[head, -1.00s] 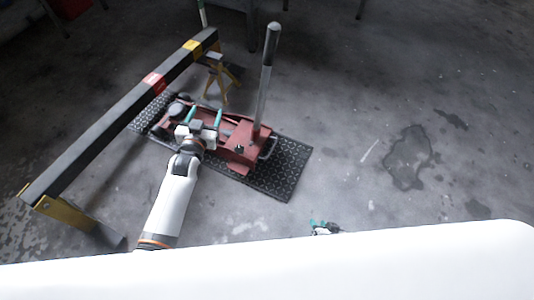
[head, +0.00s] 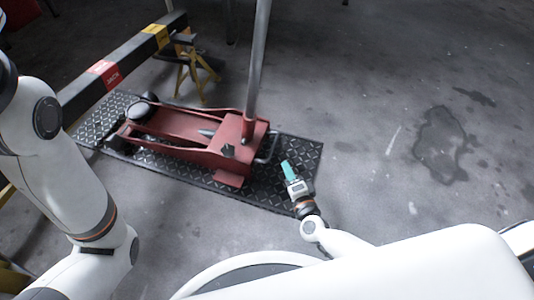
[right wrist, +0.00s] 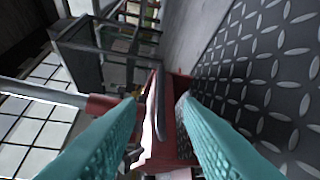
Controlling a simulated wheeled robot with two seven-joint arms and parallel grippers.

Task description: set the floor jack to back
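The red floor jack (head: 190,135) lies on a black diamond-plate mat (head: 262,190). Its grey lever (head: 257,70) stands almost upright at its right end, and a small grey grab bar (head: 268,148) sticks out there. My right gripper (head: 288,168) is just right of that end, low over the mat's edge. In the right wrist view its teal fingers (right wrist: 155,125) are spread, with the grab bar (right wrist: 162,90) in the gap beyond them; I cannot tell whether they touch it. My left arm shows at the left, but its gripper is out of view.
A black barrier beam (head: 125,62) with red and yellow bands runs behind the jack at the left. A yellow jack stand (head: 190,75) is beside it. The concrete floor (head: 390,100) at the right is clear, with dark stains.

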